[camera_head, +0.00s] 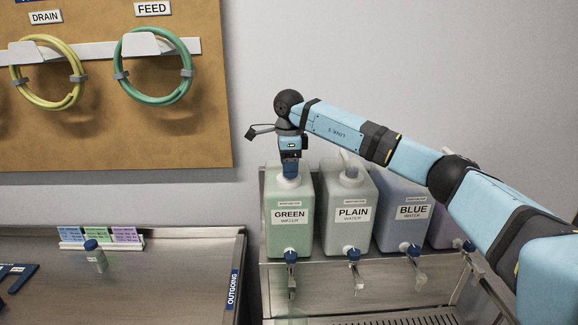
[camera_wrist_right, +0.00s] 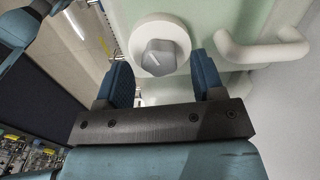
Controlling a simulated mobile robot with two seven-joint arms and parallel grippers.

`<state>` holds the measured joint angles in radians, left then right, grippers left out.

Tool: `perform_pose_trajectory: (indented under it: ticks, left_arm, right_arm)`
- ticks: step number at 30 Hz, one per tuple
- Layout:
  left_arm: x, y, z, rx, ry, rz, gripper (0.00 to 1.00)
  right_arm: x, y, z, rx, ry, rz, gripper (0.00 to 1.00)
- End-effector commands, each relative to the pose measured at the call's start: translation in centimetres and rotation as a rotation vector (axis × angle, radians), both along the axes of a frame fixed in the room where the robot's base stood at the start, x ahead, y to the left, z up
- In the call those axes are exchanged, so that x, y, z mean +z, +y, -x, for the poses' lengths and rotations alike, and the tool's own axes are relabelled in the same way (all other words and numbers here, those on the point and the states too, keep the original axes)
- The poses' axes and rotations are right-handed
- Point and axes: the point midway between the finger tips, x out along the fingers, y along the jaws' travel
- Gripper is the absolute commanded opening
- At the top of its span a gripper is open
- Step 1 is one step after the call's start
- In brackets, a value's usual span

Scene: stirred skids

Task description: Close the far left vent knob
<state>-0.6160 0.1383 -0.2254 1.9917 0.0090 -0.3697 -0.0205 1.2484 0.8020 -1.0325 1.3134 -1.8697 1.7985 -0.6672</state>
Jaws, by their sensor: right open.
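The green water container (camera_head: 291,230) is the leftmost of the row of jugs on the steel stand. My right gripper (camera_head: 291,170) points down over its top, and its vent knob is hidden behind the gripper in the head view. In the right wrist view the grey faceted vent knob (camera_wrist_right: 159,58) sits on a round white cap (camera_wrist_right: 142,31). The blue fingers of my right gripper (camera_wrist_right: 162,70) are open, one on each side of the knob, with a gap visible on both sides. My left gripper does not show.
Plain (camera_head: 350,230) and blue (camera_head: 401,226) water containers stand close on the right. Blue-handled taps (camera_head: 291,257) line the front. A white handle (camera_wrist_right: 265,46) rises beside the knob. A steel table (camera_head: 150,285) with a small bottle (camera_head: 95,256) is at left.

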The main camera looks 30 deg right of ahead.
Motion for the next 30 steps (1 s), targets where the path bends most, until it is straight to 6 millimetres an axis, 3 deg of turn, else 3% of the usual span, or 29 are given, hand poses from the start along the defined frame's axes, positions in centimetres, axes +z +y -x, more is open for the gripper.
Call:
perform_pose_trajectory:
  ticks: [4, 13, 20, 30]
  left_arm:
    - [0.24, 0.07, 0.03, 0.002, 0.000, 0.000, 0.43]
    - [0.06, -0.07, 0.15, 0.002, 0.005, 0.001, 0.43]
    - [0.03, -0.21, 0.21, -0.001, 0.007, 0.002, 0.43]
    - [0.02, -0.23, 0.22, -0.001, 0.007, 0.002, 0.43]
  right_arm:
    - [-1.04, -0.01, 0.01, 0.000, -0.001, 0.000, 0.62]
    - [-1.32, -0.02, 0.00, 0.000, -0.001, 0.000, 0.62]
    - [-1.30, -0.01, 0.01, 0.000, -0.001, 0.000, 0.13]
    - [-1.28, 0.00, 0.00, -0.039, 0.000, -0.001, 0.13]
